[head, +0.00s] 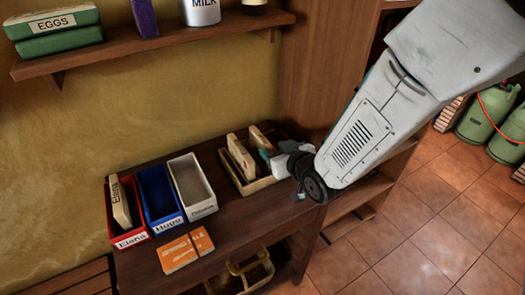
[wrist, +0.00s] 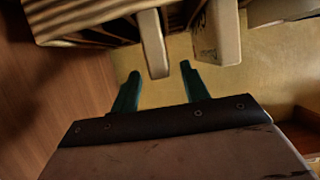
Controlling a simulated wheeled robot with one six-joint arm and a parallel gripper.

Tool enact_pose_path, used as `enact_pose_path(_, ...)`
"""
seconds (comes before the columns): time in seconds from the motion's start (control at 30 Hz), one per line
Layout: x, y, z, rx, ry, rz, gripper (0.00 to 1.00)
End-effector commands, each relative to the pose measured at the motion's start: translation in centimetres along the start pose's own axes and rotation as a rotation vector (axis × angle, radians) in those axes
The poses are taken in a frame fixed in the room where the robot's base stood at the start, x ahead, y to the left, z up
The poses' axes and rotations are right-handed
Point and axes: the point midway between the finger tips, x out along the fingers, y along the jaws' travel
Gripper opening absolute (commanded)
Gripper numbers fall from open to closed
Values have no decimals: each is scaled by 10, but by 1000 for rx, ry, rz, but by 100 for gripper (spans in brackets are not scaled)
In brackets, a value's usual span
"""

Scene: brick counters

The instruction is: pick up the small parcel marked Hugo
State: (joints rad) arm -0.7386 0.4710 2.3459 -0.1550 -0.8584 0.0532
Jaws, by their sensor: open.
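Small upright cream parcels stand in a tan tray (head: 262,185) on the counter, one at the left (head: 240,155) and one further right (head: 258,138). I cannot read a name on them in the head view. My gripper (wrist: 161,70) is open, with its two green fingers apart and empty. In the wrist view a narrow parcel (wrist: 153,45) stands just beyond the fingertips, roughly in line with the gap. A wider parcel (wrist: 217,35) with dark writing too small to read is to its right. In the head view my gripper is over the tray, partly hidden by my wrist.
A red bin (head: 130,238) holding a parcel (head: 119,204), a blue bin (head: 168,223) labelled Hugo and an empty-looking white bin (head: 203,209) stand left of the tray. A shelf (head: 150,45) hangs above.

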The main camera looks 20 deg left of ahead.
Motion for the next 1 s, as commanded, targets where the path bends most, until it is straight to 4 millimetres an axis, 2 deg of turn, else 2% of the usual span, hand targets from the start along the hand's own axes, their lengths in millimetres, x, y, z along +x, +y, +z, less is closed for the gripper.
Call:
enact_pose_path(0.2,33,-2,2,1,-2,1,45)
enact_pose_path(0.3,42,-2,1,0,-2,1,45)
enact_pose_path(0.57,46,-2,1,0,-2,1,45)
enact_pose_path(0.73,45,-2,1,0,-2,1,1)
enact_pose_path(1.0,45,-1,1,0,-2,1,0)
